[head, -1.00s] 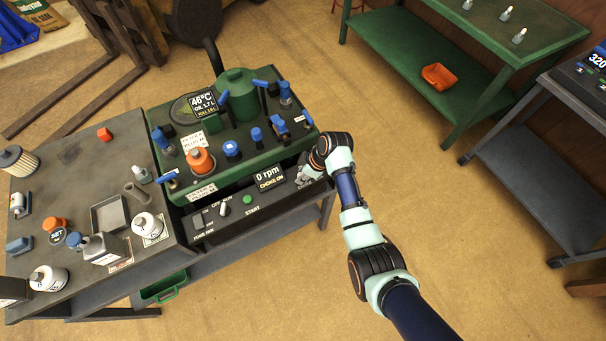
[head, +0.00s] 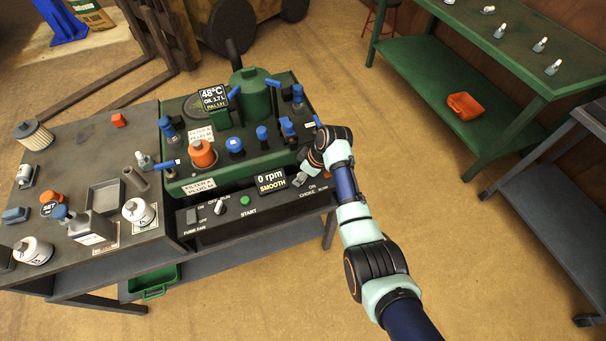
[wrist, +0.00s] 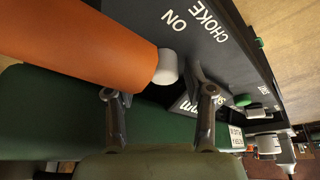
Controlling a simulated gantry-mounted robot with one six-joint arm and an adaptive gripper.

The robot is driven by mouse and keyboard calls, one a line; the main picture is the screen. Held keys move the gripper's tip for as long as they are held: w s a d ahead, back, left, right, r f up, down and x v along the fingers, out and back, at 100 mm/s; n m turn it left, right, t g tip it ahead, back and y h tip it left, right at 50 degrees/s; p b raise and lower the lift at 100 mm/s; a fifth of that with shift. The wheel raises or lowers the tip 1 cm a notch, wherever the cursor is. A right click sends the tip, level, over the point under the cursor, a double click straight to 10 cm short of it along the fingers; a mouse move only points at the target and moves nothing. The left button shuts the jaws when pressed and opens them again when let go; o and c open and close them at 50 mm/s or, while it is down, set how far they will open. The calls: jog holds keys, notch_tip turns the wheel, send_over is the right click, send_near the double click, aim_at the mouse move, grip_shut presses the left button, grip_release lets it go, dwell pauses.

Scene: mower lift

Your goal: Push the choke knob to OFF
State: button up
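My gripper (head: 299,180) is at the right end of the dark control panel (head: 215,234), by the CHOKE label. Its two fingers (wrist: 160,93) stand apart in the wrist view. An orange cylinder with a pale grey stub (wrist: 168,67) at its end reaches toward the space between the fingertips, below the printed ON; I take it for the choke knob. I cannot tell whether a finger touches it. In the head view the knob is not clearly visible at the gripper.
The green engine unit (head: 185,181) with blue levers and an orange cap stands behind the panel. A green START button (head: 244,200) and a switch knob (head: 219,207) are to the left. A grey bench (head: 85,165) with bottles adjoins at left. Open floor lies right of my arm.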

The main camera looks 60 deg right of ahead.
jog(key=v, duration=1.2)
jog(key=shift+a, duration=0.1)
